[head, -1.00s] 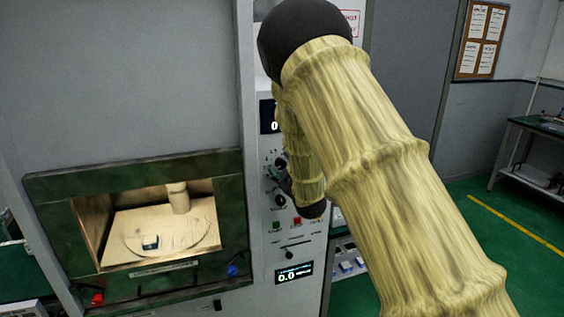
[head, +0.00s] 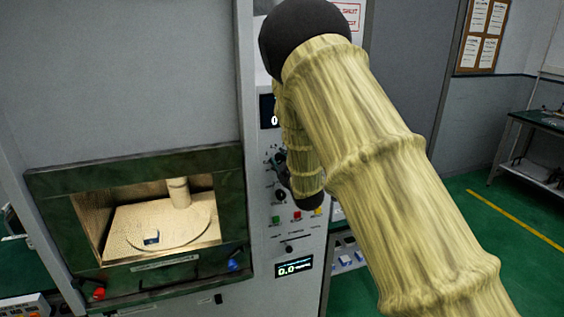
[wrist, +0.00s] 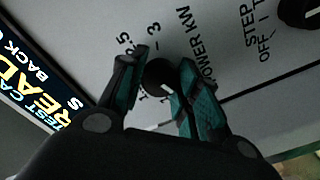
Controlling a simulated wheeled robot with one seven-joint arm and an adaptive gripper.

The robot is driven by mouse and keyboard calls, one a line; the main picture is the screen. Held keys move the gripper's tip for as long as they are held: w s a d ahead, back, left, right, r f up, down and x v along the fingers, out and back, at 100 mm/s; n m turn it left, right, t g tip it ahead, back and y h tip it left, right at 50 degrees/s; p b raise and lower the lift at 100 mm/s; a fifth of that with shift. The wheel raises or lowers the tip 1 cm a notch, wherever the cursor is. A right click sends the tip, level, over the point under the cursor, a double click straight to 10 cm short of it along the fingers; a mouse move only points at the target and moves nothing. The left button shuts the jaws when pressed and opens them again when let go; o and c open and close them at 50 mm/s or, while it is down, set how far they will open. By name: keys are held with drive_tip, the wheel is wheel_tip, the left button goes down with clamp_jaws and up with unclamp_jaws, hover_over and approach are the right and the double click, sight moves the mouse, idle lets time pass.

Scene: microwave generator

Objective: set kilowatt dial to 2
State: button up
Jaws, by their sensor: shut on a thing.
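The kilowatt dial is a small dark round knob (wrist: 154,72) on the grey panel, beside the printed words POWER KW, in the wrist view. A short white mark shows low on its right side. In the head view my gripper (head: 279,160) is at the panel, mostly hidden by my arm.
A second black knob (wrist: 303,12) labelled STEP is at the upper right in the wrist view. A lit screen (wrist: 40,80) is at left. Below the gripper are a black knob (head: 280,195), a green button (head: 276,220) and a display (head: 294,268). The microwave chamber (head: 160,215) is left.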

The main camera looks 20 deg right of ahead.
drive_tip(key=shift+f+m+b, duration=0.15)
drive_tip(key=shift+m+b, duration=0.15)
drive_tip(key=shift+b, duration=0.05)
drive_tip(key=shift+m+b, duration=12.2)
drive_tip(key=shift+m, duration=0.9)
drive_tip(key=o, duration=1.1)
drive_tip(key=shift+d, duration=0.1)
drive_tip(key=shift+c, duration=0.2)
